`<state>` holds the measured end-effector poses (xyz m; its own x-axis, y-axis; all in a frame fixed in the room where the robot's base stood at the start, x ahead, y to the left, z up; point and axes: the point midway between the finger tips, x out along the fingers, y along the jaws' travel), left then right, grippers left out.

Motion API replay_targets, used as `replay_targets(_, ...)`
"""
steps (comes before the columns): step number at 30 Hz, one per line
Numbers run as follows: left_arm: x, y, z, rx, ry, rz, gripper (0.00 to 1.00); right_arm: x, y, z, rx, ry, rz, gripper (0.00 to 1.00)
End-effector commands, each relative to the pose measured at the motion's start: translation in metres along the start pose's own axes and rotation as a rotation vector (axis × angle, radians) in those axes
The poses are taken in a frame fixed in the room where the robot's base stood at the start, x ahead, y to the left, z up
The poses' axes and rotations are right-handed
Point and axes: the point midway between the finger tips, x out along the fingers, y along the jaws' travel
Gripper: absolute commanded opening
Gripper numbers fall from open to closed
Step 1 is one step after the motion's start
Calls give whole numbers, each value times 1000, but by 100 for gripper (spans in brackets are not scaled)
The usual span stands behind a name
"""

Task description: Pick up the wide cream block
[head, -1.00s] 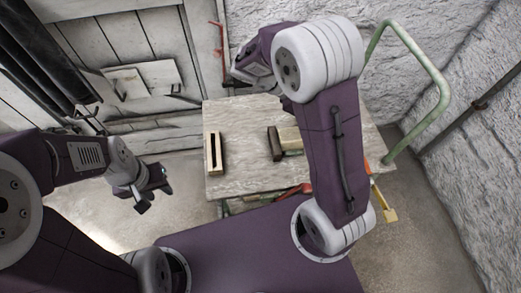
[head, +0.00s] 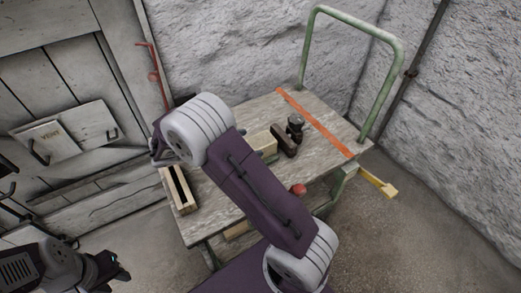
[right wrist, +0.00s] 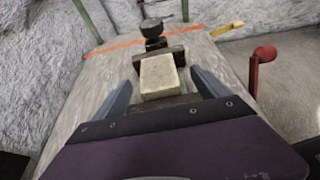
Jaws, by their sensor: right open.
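The wide cream block (head: 264,141) lies on the worn cart top (head: 215,212), partly hidden behind my right arm in the head view. In the right wrist view the cream block (right wrist: 158,75) shows ahead, framed between the two fingers. My right gripper (right wrist: 160,86) is open, with nothing held; whether the fingers reach alongside the block is unclear. In the head view the right fingers are hidden. My left gripper (head: 112,271) is at the lower left, away from the cart, its finger gap too small to judge.
A dark brown block (head: 284,140) stands just beyond the cream block, with a black knobbed object (head: 295,125) behind it. A slotted cream piece (head: 179,189) lies at the cart's left edge. An orange strip (head: 318,124) and green handle (head: 397,75) are at the far right.

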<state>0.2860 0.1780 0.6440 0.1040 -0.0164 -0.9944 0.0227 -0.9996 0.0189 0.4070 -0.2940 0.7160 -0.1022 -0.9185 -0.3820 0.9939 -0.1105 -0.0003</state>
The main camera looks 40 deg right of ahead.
Motion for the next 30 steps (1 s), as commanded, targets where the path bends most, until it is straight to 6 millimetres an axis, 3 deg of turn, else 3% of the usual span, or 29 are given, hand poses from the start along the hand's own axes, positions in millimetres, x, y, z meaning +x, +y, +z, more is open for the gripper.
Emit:
replay_targets(5,9,0,1,0,0,0,36,14,0,-2,1,1,0,85)
replay_targets(9,30,-1,3,0,0,0,36,41,3,-10,3,1,-3,85)
replay_targets(13,36,-1,4,0,0,0,36,59,3,-7,1,1,-3,85)
replay_targets(21,34,-1,4,0,0,0,36,62,4,-4,0,1,0,85)
replay_targets(30,34,-1,4,0,0,0,36,62,3,-4,0,2,0,1)
